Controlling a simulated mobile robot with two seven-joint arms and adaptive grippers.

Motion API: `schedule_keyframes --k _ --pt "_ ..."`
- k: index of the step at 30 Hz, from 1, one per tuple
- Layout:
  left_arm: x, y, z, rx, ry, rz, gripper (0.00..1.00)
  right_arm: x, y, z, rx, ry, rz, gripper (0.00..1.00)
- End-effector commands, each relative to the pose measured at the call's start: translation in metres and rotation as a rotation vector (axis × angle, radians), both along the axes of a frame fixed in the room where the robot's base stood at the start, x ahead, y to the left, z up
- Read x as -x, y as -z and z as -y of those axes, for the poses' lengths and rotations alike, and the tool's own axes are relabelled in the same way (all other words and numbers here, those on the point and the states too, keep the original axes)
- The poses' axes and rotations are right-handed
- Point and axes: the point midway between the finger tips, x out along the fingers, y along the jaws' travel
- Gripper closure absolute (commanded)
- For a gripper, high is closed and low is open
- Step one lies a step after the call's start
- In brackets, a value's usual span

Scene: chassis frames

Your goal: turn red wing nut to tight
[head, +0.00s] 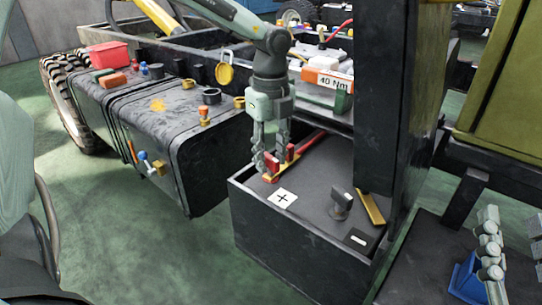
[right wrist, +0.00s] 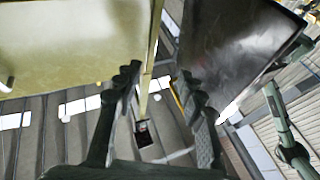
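The red wing nut (head: 271,164) stands on a yellow strip at the left side of the open black box, beside a white plus label (head: 282,198). My left gripper (head: 271,160) points down over it, its fingertips at the height of the red wings. Its fingers are apart, with a gap between them; whether they touch the nut is not clear. The fingers partly hide the nut. My right gripper (head: 490,250) is at the right edge of the head view. The right wrist view shows its fingers (right wrist: 160,74) spread and empty.
A dark wing nut (head: 342,203) stands near a minus label (head: 357,239). A thick black post (head: 388,100) rises behind the box. A red cable (head: 310,140) leads away from the nut. A blue bin (head: 465,280) is lower right.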

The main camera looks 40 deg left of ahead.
Motion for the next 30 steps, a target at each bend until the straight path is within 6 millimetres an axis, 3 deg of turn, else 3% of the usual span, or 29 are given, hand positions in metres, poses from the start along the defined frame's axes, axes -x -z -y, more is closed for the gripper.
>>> schedule_keyframes --k 8,16,26,30 --pt "0.000 0.002 0.000 0.001 0.000 0.000 0.67 0.000 0.000 0.000 0.000 0.000 0.001 0.60" --pt "0.000 0.001 0.000 0.001 0.000 0.000 1.00 0.000 0.000 0.000 0.000 0.000 0.001 0.60" --pt "0.000 0.002 0.000 0.001 0.012 0.000 1.00 0.001 0.001 0.001 -0.004 0.001 0.010 0.60" --pt "0.000 0.004 0.000 0.001 0.053 0.000 1.00 0.002 -0.011 0.005 -0.030 0.011 0.098 0.60"
